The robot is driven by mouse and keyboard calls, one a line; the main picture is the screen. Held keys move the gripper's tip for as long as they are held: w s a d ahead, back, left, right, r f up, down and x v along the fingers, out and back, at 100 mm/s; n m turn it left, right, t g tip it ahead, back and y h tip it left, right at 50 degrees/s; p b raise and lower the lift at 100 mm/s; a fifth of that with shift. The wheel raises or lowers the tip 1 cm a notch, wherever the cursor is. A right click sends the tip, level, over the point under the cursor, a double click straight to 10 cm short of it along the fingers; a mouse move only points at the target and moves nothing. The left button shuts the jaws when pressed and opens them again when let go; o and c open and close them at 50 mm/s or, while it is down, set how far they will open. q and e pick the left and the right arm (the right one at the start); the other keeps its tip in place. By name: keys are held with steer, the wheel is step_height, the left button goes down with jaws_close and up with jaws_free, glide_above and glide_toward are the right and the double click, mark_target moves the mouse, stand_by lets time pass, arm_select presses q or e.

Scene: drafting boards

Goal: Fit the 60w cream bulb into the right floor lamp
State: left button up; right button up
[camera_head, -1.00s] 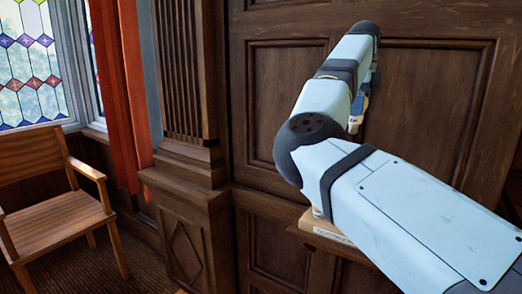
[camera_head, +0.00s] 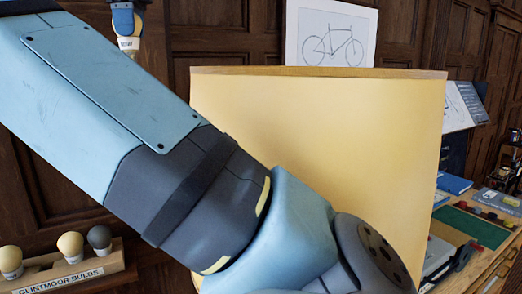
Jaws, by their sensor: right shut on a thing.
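My right gripper (camera_head: 126,22) is at the top left, pointing down, with its upper part cut off by the frame edge. It is shut on a small pale bulb (camera_head: 128,44) with a printed band, too small to read. A large yellow lampshade (camera_head: 330,140) fills the middle, well to the right of the gripper and bulb. Its stand and socket are hidden, and I cannot tell whether it is the right floor lamp. My left gripper is not in view.
My arm crosses in front of the shade. A rack (camera_head: 80,275) marked "GLINTMOOR BULBS" holds two cream bulbs and a dark grey bulb (camera_head: 99,238) at lower left. A bicycle drawing (camera_head: 332,40) stands behind the shade. A cluttered desk with a green mat (camera_head: 470,226) is at right.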

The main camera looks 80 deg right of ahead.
steer(key=s+d+r+m, duration=0.1)
steer(key=s+m, duration=0.2)
steer(key=s, duration=1.6)
steer(key=s+r+m, duration=0.2)
steer(key=s, duration=1.6)
steer(key=shift+s+f+p, duration=0.15)
steer(key=shift+f+p, duration=0.3)
steer(key=shift+f, duration=2.95)
steer(key=shift+s+f+p, duration=0.2)
steer(key=shift+f+p, duration=0.2)
steer(key=shift+f, duration=2.95)
steer(key=shift+s+f+p, duration=0.15)
steer(key=shift+f+p, duration=0.3)
steer(key=shift+f, duration=2.95)
steer(key=shift+d, duration=0.1)
steer(key=shift+f, duration=0.1)
steer(key=shift+f+b, duration=0.15)
steer(key=shift+b, duration=0.35)
steer(key=o, duration=0.8)
